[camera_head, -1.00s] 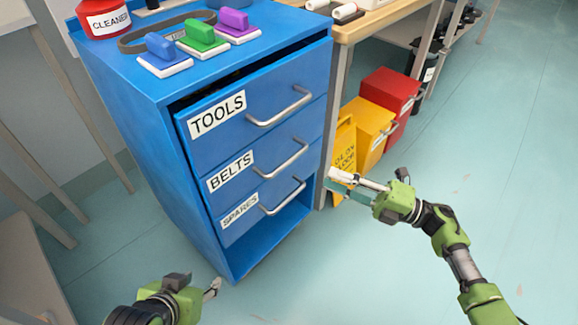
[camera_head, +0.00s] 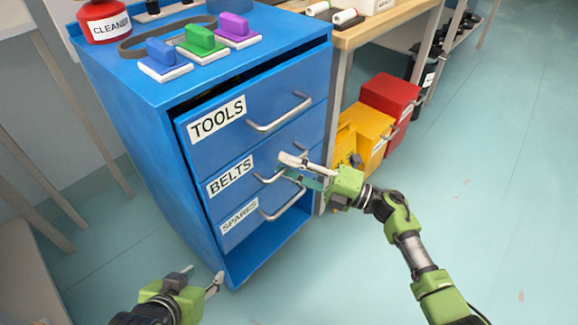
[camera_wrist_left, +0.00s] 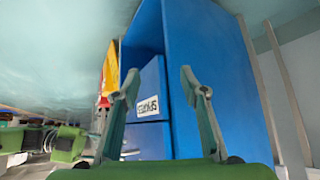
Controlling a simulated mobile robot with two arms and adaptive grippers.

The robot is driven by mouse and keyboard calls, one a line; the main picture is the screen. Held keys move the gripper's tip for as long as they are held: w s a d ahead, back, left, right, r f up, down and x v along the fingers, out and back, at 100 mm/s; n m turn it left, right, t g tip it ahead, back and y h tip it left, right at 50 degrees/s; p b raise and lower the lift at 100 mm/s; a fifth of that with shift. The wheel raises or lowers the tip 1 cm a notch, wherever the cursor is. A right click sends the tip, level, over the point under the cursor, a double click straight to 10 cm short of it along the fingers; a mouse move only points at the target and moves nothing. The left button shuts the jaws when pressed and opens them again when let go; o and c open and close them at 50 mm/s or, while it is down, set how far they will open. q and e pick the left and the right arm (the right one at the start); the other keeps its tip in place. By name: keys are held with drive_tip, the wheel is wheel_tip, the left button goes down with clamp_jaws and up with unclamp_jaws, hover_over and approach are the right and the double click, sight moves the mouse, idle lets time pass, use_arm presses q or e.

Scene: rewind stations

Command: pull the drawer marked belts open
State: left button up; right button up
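The blue drawer marked BELTS (camera_head: 238,188) is the middle one of three in a blue cabinet, its front in line with the others. Its metal bar handle (camera_head: 265,179) shows at the left; its right part is hidden behind my right gripper. My right gripper (camera_head: 285,167) overlaps the handle's right end, fingers apart with a gap between the tips; I cannot tell whether it touches the bar. My left gripper (camera_head: 215,283) is low by the cabinet's lower front corner. In the left wrist view its fingers (camera_wrist_left: 158,82) are apart and empty.
The TOOLS drawer (camera_head: 270,95) is above and the SPARES drawer (camera_head: 245,222) below. Stamps, a belt loop and a red cleaner can (camera_head: 105,22) stand on top. Yellow (camera_head: 368,130) and red (camera_head: 392,97) bins stand to the right. The floor in front is clear.

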clamp_jaws()
drive_tip(key=shift+s, duration=0.1)
drive_tip(key=shift+s+d, duration=0.15)
drive_tip(key=shift+d, duration=0.05)
use_arm(q)
drive_tip(key=s+a+f+g+y+p, duration=0.1)
drive_tip(key=s+f+g+p, duration=0.3)
drive_tip(key=s, duration=0.4)
drive_tip(key=shift+s+a+f+g, duration=0.15)
drive_tip(key=shift+s+a+g, duration=0.2)
drive_tip(key=shift+a, duration=0.55)
use_arm(e)
drive_tip(key=s+d, duration=1.8)
drive_tip(key=shift+s+d, duration=0.2)
drive_tip(key=shift+d, duration=0.05)
